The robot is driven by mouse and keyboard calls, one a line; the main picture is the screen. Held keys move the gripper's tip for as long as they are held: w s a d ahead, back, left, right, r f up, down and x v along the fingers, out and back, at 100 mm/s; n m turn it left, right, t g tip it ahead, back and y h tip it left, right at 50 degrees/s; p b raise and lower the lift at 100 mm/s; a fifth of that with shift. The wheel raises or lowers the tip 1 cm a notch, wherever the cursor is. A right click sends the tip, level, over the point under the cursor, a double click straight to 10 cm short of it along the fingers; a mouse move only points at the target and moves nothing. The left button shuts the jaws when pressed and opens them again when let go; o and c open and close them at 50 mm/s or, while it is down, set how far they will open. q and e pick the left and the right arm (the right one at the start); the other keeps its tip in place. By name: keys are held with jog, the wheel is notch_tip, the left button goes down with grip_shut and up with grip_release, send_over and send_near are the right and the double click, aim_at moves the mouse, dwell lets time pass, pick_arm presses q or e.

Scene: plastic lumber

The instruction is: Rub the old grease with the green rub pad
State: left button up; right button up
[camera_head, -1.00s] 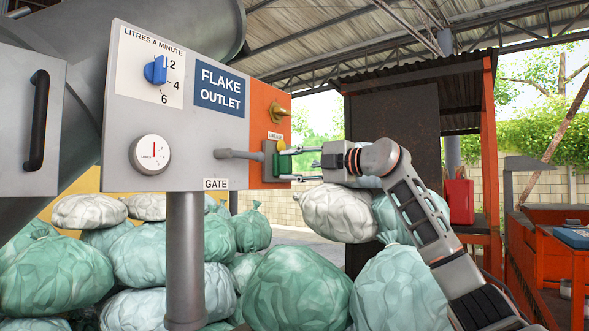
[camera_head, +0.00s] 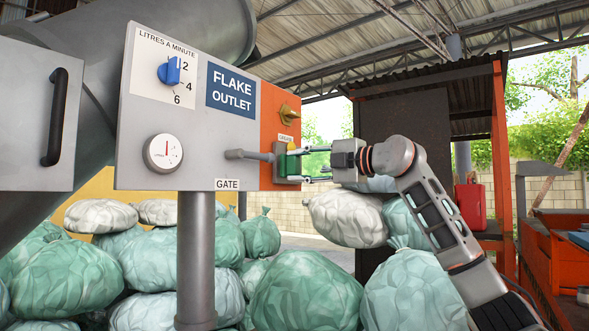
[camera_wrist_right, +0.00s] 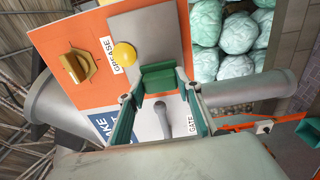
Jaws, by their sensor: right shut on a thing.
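The green rub pad (camera_wrist_right: 160,80) is a small green block against a grey plate (camera_wrist_right: 150,28) on the orange panel. It also shows in the head view (camera_head: 292,164), partly hidden by my fingers. My right gripper (camera_wrist_right: 160,98) is shut on the pad, a finger on each side; in the head view the gripper (camera_head: 297,166) reaches in from the right. The old grease (camera_wrist_right: 123,54) looks like a round yellow blob beside the GREASE label, just off the pad; it also shows small in the head view (camera_head: 291,146). My left gripper is not in view.
A brass knob (camera_head: 289,112) sticks out of the panel above the grease. The grey gate lever (camera_head: 248,155) juts out just left of the plate. Several filled bags (camera_head: 305,290) are piled below. A red can (camera_head: 470,203) stands at the right.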

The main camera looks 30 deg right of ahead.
jog(key=shift+b+v, duration=0.45)
jog(key=shift+v, duration=1.8)
jog(key=shift+s, duration=0.1)
jog(key=shift+v, duration=1.4)
